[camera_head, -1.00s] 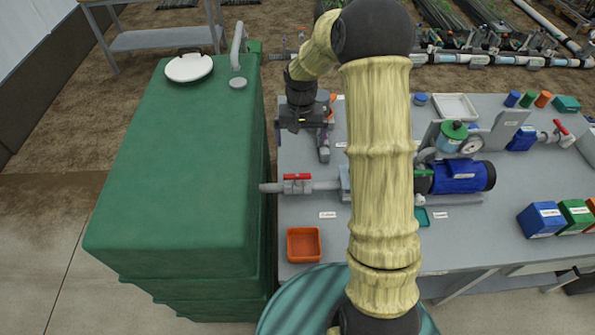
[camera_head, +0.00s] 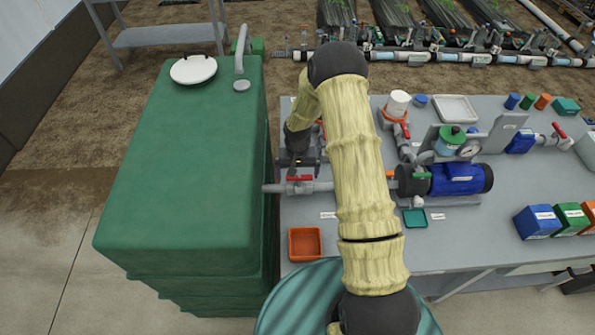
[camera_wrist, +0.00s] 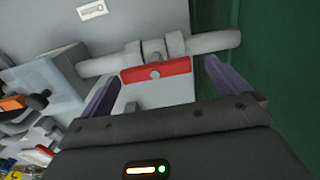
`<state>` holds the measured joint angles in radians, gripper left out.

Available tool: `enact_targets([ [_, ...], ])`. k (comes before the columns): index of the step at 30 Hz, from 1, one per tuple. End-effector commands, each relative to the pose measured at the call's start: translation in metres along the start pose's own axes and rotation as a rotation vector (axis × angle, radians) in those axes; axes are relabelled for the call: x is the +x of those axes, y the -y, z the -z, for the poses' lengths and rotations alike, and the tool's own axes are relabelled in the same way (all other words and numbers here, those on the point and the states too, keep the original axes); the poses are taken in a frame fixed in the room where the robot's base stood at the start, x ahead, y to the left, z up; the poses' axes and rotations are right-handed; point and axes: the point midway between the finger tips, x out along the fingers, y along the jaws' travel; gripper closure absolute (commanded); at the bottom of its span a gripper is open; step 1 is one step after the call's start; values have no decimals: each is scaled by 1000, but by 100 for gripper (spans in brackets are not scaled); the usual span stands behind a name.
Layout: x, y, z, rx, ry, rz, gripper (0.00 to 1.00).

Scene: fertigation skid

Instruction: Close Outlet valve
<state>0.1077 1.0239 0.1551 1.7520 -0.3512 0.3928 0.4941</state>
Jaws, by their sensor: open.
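A grey valve (camera_head: 299,189) with a red lever handle (camera_head: 299,178) sits on the pipe at the right side of the green tank (camera_head: 180,165). In the wrist view the red handle (camera_wrist: 157,69) lies along the grey pipe (camera_wrist: 215,42), parallel to it. My gripper (camera_head: 300,163) is just behind this valve in the head view. In the wrist view my gripper (camera_wrist: 163,72) is open, with one finger beyond each end of the handle. I cannot tell whether the fingers touch it. The label text is too small to read.
Other red-handled valves stand near the white cap (camera_head: 398,103) and at the right (camera_head: 560,131). A blue pump (camera_head: 458,179) sits on the bench. An orange tray (camera_head: 305,244) is in front of the valve. The tank wall (camera_wrist: 268,50) is close to one finger.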

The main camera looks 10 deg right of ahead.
Motion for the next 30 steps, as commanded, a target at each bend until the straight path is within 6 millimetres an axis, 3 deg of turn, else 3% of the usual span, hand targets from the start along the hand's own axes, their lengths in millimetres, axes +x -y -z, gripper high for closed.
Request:
enact_targets([
  [11, 5, -3, 1, 7, -1, 0, 2],
  [17, 5, -1, 0, 2, 0, -1, 41],
  [30, 6, -1, 0, 51, -1, -2, 41],
])
